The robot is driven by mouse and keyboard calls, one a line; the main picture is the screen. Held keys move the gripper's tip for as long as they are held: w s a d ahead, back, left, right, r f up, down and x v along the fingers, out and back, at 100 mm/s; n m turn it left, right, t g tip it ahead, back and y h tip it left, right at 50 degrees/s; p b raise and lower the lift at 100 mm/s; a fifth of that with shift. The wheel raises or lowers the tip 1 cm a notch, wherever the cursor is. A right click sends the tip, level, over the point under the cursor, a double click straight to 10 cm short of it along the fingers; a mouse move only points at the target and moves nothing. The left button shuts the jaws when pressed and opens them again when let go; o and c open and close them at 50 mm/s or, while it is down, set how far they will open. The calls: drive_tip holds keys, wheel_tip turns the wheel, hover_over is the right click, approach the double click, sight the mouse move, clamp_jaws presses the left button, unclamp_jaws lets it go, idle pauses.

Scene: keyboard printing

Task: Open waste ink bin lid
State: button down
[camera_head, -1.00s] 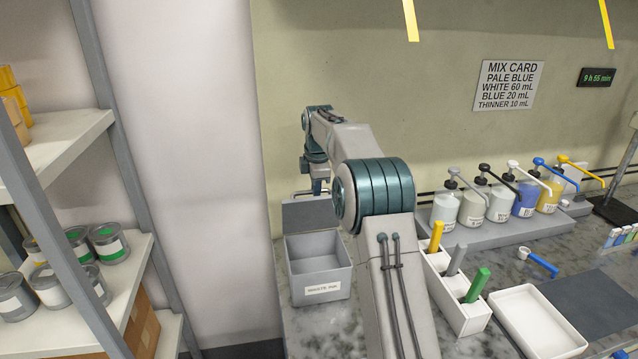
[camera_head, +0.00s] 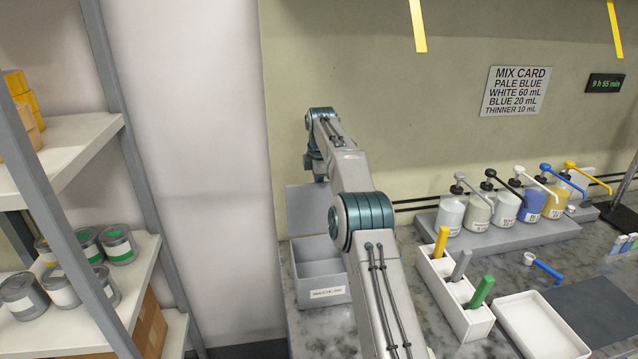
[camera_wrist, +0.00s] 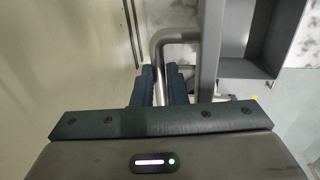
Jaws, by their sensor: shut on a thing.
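The waste ink bin (camera_head: 320,280) is a grey open-topped box with a white label, at the left end of the counter. Its grey lid (camera_head: 308,211) stands up at the back of the bin, and the opening shows. In the wrist view the lid (camera_wrist: 211,55) is seen nearly edge-on, with the bin's inside (camera_wrist: 262,40) to its right. My gripper (camera_wrist: 160,80) is shut on the lid's grey bar handle (camera_wrist: 172,37). In the head view my arm hides part of the bin and lid, and the handle is not visible.
A white holder (camera_head: 455,295) with coloured sticks stands right of my arm, beside a white tray (camera_head: 540,325). Several pump bottles (camera_head: 505,207) line the back of the counter. A wall rises behind the bin, and a shelf with cans (camera_head: 65,285) stands at the left.

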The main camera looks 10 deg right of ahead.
drive_tip(key=shift+f, duration=0.55)
drive_tip(key=c, duration=1.7)
unclamp_jaws()
drive_tip(key=shift+c, duration=0.2)
drive_tip(key=shift+o, duration=1.4)
drive_tip(key=shift+w, duration=0.15)
drive_tip(key=shift+r, duration=0.3)
